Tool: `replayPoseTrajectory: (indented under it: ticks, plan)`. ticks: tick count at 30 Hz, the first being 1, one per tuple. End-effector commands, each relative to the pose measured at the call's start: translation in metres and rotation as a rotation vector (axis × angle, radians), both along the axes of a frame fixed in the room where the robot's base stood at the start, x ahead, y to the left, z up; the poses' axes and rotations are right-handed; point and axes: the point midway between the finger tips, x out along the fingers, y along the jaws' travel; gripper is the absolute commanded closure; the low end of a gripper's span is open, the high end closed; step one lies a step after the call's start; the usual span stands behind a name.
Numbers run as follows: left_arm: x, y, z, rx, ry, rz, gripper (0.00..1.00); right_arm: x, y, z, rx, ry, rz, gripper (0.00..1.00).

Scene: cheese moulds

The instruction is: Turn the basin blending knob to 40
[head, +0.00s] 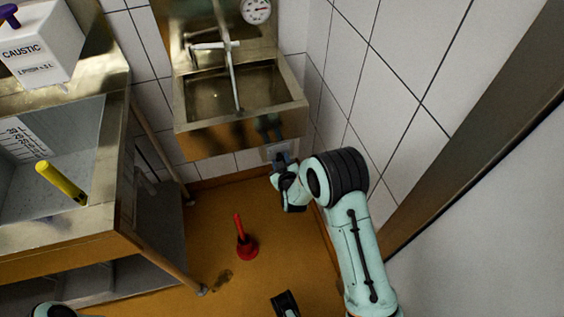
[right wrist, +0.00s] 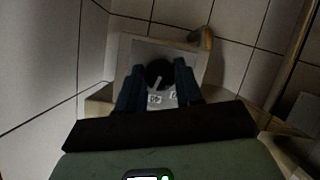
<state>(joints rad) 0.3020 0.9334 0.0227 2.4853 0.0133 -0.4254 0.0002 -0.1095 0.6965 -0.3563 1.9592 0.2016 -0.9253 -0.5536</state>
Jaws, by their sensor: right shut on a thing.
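The steel basin (head: 290,112) hangs on the tiled wall in the head view, with a tap over it. A pale square plate (head: 270,153) sits on the wall below it, mostly hidden by my right gripper (head: 279,160). In the right wrist view the plate (right wrist: 128,58) carries a round black knob (right wrist: 158,69) with a light pointer. The two dark fingers of my right gripper (right wrist: 158,84) stand on either side of the knob and are shut on it.
A round dial gauge (head: 257,10) is above the basin. A steel table with a vat (head: 104,205) stands at left, holding a yellow-handled tool (head: 61,183). A white caustic canister (head: 42,45) is behind it. A red plunger (head: 246,247) stands on the floor.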

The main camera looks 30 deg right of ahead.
Motion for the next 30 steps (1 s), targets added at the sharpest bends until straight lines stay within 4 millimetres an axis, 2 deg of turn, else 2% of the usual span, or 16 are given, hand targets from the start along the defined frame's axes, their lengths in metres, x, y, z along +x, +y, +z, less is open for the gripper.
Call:
replayPoseTrajectory:
  ticks: [13, 30]
  plan:
    - [-0.0021, 0.0000, 0.0035, -0.001, 0.007, -0.001, 0.56, 0.0001, 0.0031, -0.0010, -0.219, 0.055, 0.004, 0.95]
    - [-0.0023, 0.0000, 0.0037, -0.001, 0.008, -0.002, 0.56, 0.0001, 0.0027, -0.0014, -0.249, 0.062, 0.004, 0.95]
